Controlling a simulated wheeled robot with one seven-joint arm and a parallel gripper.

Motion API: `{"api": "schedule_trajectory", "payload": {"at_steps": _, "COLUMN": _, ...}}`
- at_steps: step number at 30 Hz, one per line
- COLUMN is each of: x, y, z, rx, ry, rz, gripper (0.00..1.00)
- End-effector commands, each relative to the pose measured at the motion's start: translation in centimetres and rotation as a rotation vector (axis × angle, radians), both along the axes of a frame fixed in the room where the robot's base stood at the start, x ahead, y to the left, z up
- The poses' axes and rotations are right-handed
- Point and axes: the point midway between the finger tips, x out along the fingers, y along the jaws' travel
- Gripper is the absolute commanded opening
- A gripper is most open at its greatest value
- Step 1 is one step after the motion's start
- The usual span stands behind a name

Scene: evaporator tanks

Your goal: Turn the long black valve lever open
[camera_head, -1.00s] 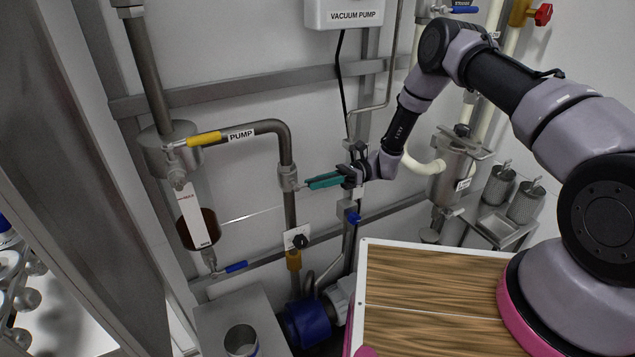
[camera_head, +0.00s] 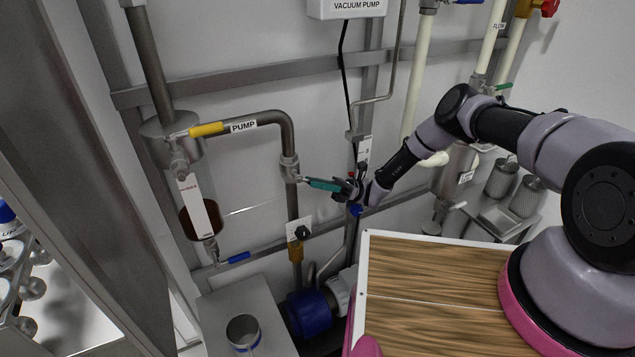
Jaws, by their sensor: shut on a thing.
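My gripper (camera_head: 324,185), with teal fingers, is just right of the vertical steel pipe (camera_head: 292,203), below the elbow of the pipe labelled PUMP. Its fingers point left toward the pipe fitting (camera_head: 289,168). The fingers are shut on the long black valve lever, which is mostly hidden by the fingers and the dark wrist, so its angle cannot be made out. A short black knob (camera_head: 302,232) on a white plate sits lower on the pipe, apart from the gripper.
A yellow-handled valve (camera_head: 207,129) and a blue-handled valve (camera_head: 238,257) are at the left tank. A blue pump (camera_head: 308,314) is below. A wood-topped surface (camera_head: 430,290) with a white rim lies at the front right. Pipes stand close behind my wrist.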

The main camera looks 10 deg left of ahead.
Motion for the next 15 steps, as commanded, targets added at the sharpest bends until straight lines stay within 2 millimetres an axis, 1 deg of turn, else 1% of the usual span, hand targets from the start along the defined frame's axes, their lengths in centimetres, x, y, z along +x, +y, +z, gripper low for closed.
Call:
{"api": "schedule_trajectory", "payload": {"at_steps": 10, "x": 0.10, "y": -0.06, "z": -0.01, "rx": 0.001, "ry": 0.002, "rz": -0.002, "gripper": 0.00}}
{"api": "schedule_trajectory", "payload": {"at_steps": 11, "x": 0.11, "y": -0.06, "z": -0.02, "rx": 0.000, "ry": 0.001, "rz": -0.002, "gripper": 0.35}}
{"api": "schedule_trajectory", "payload": {"at_steps": 12, "x": 0.10, "y": -0.06, "z": -0.01, "rx": 0.000, "ry": 0.001, "rz": -0.002, "gripper": 0.50}}
{"api": "schedule_trajectory", "payload": {"at_steps": 13, "x": 0.09, "y": -0.05, "z": -0.02, "rx": 0.000, "ry": 0.001, "rz": -0.001, "gripper": 0.53}}
{"api": "schedule_trajectory", "payload": {"at_steps": 15, "x": 0.07, "y": -0.03, "z": -0.02, "rx": 0.000, "ry": 0.001, "rz": -0.001, "gripper": 0.53}}
